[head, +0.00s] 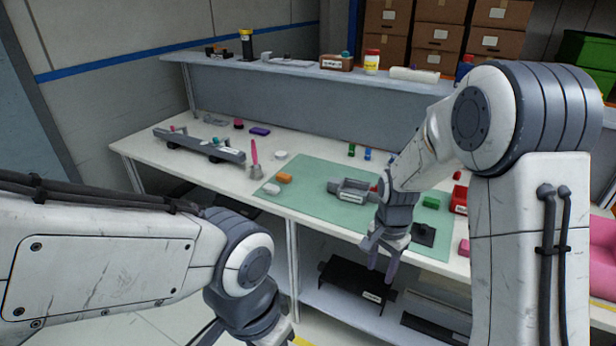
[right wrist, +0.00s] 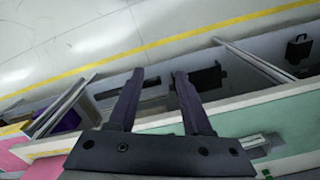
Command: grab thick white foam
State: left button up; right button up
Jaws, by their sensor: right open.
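A small white rounded block (head: 271,188) lies at the left edge of the green mat (head: 310,172) in the head view, beside an orange block (head: 284,177). A second small white piece (head: 280,155) lies on the bare bench behind it. I cannot tell for sure which of them is the thick white foam. My right gripper (head: 381,262) is open and empty, fingers pointing down, in front of the bench's front edge and to the right of both white pieces. Its two fingers also show apart in the right wrist view (right wrist: 159,76). My left arm's wrist is at the bottom; its fingers are out of frame.
A grey bracket-like part (head: 352,190) and a black plate (head: 424,234) are on the mat. A long grey module (head: 198,146) lies at the left of the bench (head: 140,152). A red bin (head: 459,199) stands right. A black tray (head: 357,284) sits on the lower shelf.

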aim_at(268, 189)
jog(key=z, duration=0.05)
jog(key=i, duration=0.85)
jog(key=u, duration=0.5)
jog(key=i, duration=0.7)
jog(key=u, duration=0.3)
